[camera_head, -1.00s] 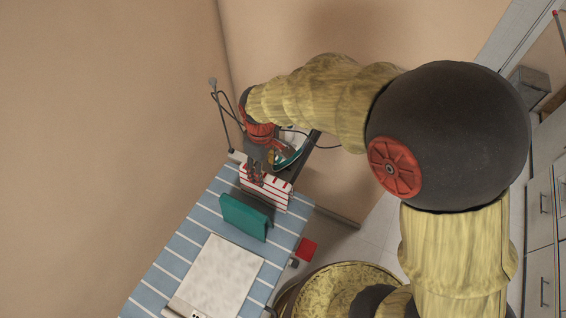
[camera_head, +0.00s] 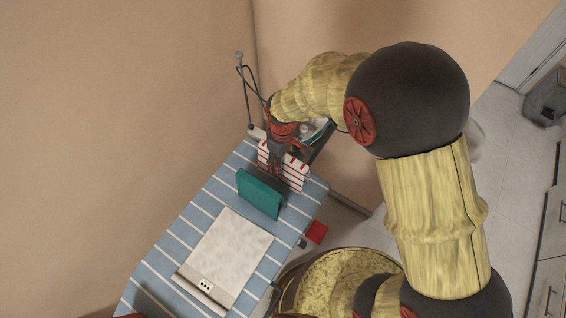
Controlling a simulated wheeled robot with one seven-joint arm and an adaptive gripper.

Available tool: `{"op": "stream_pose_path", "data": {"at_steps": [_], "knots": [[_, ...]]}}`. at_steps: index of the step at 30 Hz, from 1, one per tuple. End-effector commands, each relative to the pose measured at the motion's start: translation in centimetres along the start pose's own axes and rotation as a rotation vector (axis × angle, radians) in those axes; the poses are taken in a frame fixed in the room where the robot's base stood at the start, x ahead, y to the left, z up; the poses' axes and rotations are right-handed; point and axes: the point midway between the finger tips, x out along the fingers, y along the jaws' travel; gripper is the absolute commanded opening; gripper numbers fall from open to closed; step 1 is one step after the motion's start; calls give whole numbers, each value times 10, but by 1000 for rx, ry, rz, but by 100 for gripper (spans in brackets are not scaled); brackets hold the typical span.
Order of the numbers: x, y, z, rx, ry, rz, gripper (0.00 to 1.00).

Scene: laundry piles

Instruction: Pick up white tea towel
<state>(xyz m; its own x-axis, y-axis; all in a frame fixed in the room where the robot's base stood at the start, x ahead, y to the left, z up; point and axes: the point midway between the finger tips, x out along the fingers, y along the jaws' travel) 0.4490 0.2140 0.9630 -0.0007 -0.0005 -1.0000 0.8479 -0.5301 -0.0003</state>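A white tea towel with red stripes (camera_head: 296,174) stands folded near the far end of the blue-striped ironing board (camera_head: 214,192). My gripper (camera_head: 274,168) points down at the towel's left part and overlaps it in the picture. The fingers are small and dark here, so I cannot tell whether they are open or shut, or whether they touch the cloth.
A green folded cloth (camera_head: 260,194) stands just in front of the striped towel. A large pale flat item (camera_head: 230,252) lies nearer on the board. An iron (camera_head: 318,130) is behind the towel. A thin stand (camera_head: 246,95) rises at the board's far left corner.

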Motion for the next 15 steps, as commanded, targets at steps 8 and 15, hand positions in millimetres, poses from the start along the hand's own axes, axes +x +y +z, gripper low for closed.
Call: {"op": "stream_pose_path", "data": {"at_steps": [8, 15], "knots": [[-1, 0, 0, 0, 0, 0, 46], [-1, 0, 0, 0, 0, 0, 32]]}}
